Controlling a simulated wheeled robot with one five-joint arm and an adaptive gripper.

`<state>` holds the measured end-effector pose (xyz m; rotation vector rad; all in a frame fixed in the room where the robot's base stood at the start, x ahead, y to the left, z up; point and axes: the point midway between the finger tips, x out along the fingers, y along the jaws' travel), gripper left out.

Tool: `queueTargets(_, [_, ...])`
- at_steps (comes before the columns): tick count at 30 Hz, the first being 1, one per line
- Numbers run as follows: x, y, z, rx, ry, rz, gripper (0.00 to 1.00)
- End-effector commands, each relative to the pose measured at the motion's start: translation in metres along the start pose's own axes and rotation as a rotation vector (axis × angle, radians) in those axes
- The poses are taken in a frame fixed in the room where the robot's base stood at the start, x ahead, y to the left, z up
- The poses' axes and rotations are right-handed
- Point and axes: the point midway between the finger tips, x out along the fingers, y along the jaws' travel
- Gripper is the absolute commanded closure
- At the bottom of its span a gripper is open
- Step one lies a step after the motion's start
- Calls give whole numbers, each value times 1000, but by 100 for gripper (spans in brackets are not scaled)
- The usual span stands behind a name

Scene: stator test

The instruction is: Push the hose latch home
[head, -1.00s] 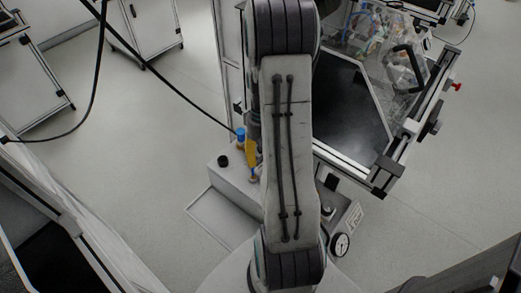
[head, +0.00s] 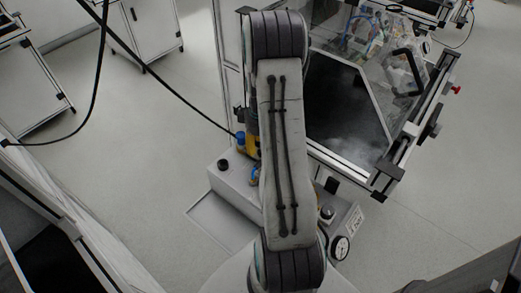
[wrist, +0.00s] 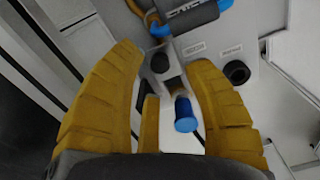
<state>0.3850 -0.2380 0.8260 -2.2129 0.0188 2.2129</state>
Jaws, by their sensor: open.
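In the wrist view, my gripper (wrist: 164,62) is open, with its two ribbed yellow fingers apart. Between them are a blue cylindrical knob (wrist: 186,115) and a light grey bracket with a dark round end, which look like parts of the latch (wrist: 160,62). I cannot tell whether either finger touches them. A narrow yellow bar stands left of the blue knob. Beyond the fingertips lies a dark grey hose fitting (wrist: 190,18) with blue rings. In the head view, the blue knob (head: 240,137) shows left of my arm, beside a yellow part; my arm hides much of this area.
The pale box (head: 228,185) carries a black round port (wrist: 237,72). A round gauge (head: 340,248) stands at its right. A framed machine (head: 340,160) with a dark panel stands behind and right. A black cable (head: 165,80) hangs across the left.

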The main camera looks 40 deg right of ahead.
Motion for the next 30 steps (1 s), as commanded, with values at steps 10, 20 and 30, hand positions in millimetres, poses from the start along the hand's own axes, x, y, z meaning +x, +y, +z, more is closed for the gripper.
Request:
queueTargets(10, [26,0,0,1,0,0,55])
queueTargets(20, [28,0,0,1,0,0,55])
queueTargets(30, [28,0,0,2,0,0,81])
